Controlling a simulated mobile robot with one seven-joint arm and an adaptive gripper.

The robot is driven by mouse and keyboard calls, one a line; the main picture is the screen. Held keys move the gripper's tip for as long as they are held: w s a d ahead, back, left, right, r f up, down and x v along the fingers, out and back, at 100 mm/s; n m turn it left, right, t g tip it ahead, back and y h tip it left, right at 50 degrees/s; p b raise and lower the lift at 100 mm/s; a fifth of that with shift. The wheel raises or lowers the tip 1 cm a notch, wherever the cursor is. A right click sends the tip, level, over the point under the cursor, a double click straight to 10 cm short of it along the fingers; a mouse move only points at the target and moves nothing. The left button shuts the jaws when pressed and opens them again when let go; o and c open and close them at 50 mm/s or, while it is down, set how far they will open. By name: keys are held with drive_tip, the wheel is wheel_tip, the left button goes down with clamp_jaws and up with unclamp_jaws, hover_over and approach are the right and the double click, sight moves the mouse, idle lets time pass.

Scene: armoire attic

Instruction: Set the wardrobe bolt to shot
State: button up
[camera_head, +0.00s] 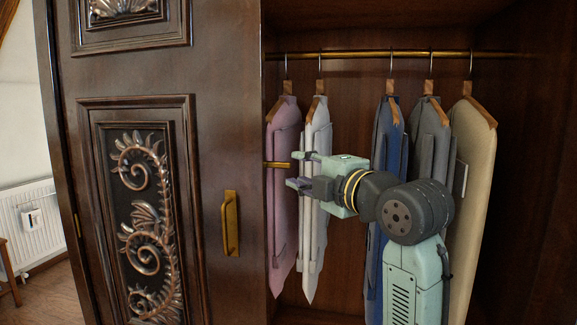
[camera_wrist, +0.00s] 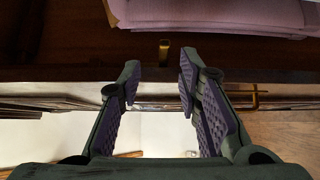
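The wardrobe bolt appears to be the short brass bar (camera_head: 278,164) at the right edge of the carved dark door, at mid height. It lies level in front of the pink garment. A small brass piece (camera_wrist: 164,50) on the dark door edge in the wrist view seems to be the same bolt. I cannot tell how far it is drawn or shot. My gripper (camera_head: 297,171) points left, just right of the bar and apart from it. In the wrist view my gripper (camera_wrist: 160,76) is open and empty, with the brass piece beyond the gap between its fingertips.
The carved door (camera_head: 228,120) bears a brass handle (camera_head: 231,223), also in the wrist view (camera_wrist: 258,97). Several garments hang from a brass rail (camera_head: 350,56); a pink one (camera_head: 283,200) and a white one (camera_head: 316,225) are close to my gripper. A radiator (camera_head: 30,225) stands far left.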

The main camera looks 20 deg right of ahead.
drive_tip(key=s, duration=0.3)
drive_tip(key=shift+s+d, duration=0.35)
